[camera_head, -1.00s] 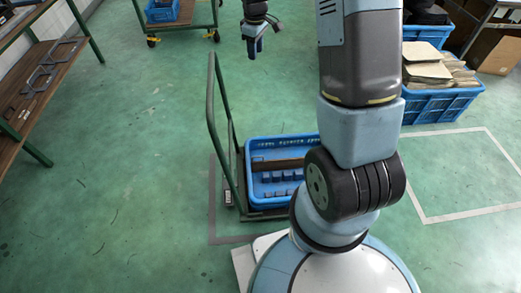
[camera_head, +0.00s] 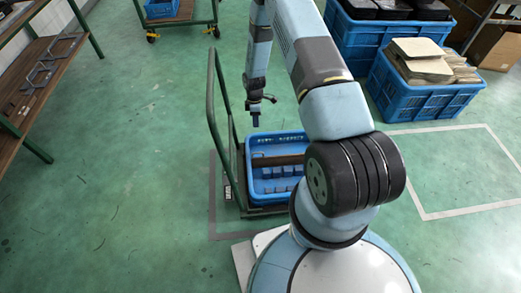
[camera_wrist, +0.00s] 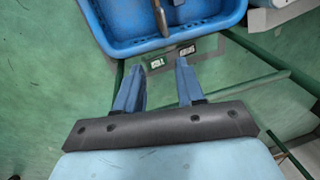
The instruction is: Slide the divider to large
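The blue tray (camera_head: 249,182) sits on a green cart in the head view; it also shows at the top of the wrist view (camera_wrist: 118,40). A brown bar-like divider (camera_head: 276,160) crosses the tray, with a row of small blue blocks (camera_head: 277,172) on its near side. In the wrist view the divider (camera_wrist: 160,16) ends near the tray's rim. Two small white labels (camera_wrist: 187,51) lie beside the tray; their words are too small to read surely. My gripper (camera_wrist: 160,65) is open and empty, its blue fingers apart. In the head view my gripper (camera_head: 255,119) hangs above the tray's far left corner.
The cart's green handle (camera_head: 213,110) rises at the tray's left. Blue crates (camera_head: 420,100) with cardboard stand at the right. A wooden shelf (camera_head: 40,85) is at the far left and another cart (camera_head: 175,12) at the back. The green floor between is clear.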

